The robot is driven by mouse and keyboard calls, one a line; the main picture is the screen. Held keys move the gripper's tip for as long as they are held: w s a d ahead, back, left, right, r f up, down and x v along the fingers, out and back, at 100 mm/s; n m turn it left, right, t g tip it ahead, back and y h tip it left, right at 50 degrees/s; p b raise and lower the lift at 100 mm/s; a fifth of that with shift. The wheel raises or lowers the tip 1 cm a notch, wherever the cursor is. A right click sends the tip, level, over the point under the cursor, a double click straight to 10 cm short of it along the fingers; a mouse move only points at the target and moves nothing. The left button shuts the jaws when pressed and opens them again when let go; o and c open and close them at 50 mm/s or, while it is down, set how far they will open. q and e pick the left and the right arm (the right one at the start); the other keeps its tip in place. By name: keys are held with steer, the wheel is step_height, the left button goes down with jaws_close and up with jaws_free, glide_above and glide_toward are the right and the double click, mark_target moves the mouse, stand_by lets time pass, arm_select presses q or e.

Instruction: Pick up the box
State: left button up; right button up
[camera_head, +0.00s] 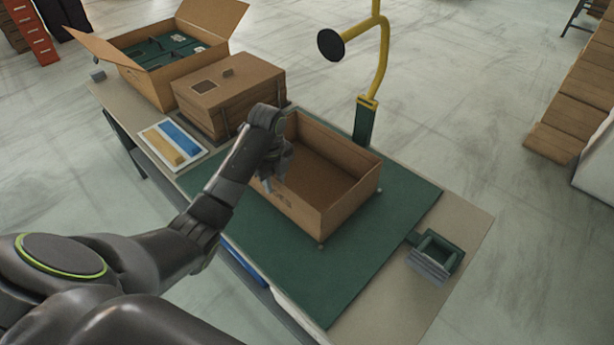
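An open, empty-looking brown cardboard box (348,200) sits on the green mat (290,255) in the middle of the table. My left arm reaches in from the left, and my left gripper (268,180) is at the box's left end, by its near left wall. Its fingers are small and dark here, so I cannot tell whether they are open or touching the wall. The arm hides the box's left corner. A closed brown box (225,90) stands behind it in a dark holder. My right gripper is not in view.
A large open carton (165,75) with green contents stands at the table's far left end. A tray with yellow and blue items (172,143) lies in front of it. A yellow post (383,60) rises behind the open box. A small green holder (437,255) is at the right edge.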

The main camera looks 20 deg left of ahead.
arm_select(q)
glide_above(278, 207)
steer(key=shift+w+a+f, duration=0.1)
steer(key=shift+f, duration=1)
steer(key=shift+w+a+f, duration=0.1)
steer(key=shift+f, duration=1)
jaws_close()
